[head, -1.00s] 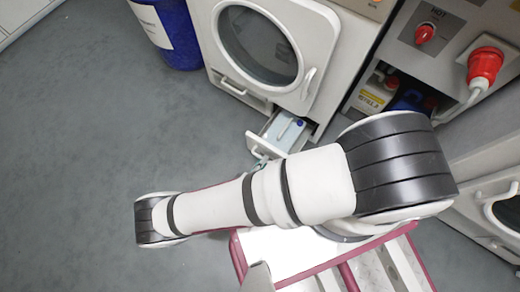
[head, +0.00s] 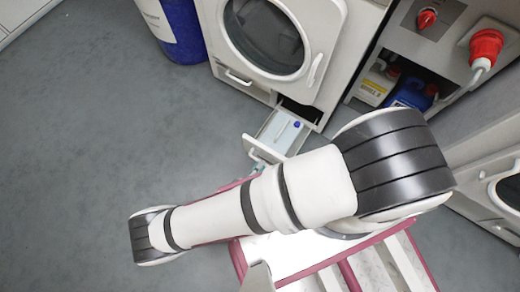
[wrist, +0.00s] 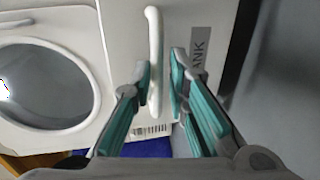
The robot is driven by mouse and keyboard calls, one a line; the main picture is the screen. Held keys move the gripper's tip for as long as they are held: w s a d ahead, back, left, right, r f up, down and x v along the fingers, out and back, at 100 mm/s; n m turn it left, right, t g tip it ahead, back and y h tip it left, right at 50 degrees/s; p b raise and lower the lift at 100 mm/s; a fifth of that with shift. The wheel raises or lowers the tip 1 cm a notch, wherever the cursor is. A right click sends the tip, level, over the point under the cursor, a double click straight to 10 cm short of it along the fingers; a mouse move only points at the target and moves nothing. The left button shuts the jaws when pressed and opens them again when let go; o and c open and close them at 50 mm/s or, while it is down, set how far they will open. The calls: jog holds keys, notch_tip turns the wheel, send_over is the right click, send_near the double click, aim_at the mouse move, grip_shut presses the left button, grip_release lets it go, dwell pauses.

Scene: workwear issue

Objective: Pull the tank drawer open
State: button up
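The tank drawer (head: 266,152) stands pulled out below the round door of a white machine, with a pale blue tank (head: 283,131) with a blue cap inside. In the wrist view, its white front (wrist: 125,60) carries a "TANK" label (wrist: 199,45) and a white bar handle (wrist: 154,60). My gripper (wrist: 161,72) has one teal-padded finger on each side of the handle. The left fingertip is at or very near the bar; a gap shows between the bar and the right fingertip. In the head view my arm hides most of the gripper near the drawer front.
The machine's round door (head: 268,40) is shut. A blue drum (head: 178,30) stands left of it. A cabinet with a red plug (head: 486,45) and bottles (head: 376,83) is on the right. The grey floor (head: 90,120) on the left is clear.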

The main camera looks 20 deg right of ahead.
jog(key=shift+o, duration=0.6)
jog(key=shift+w, duration=0.1)
notch_tip(320, 180, up, 10)
dwell(0.6)
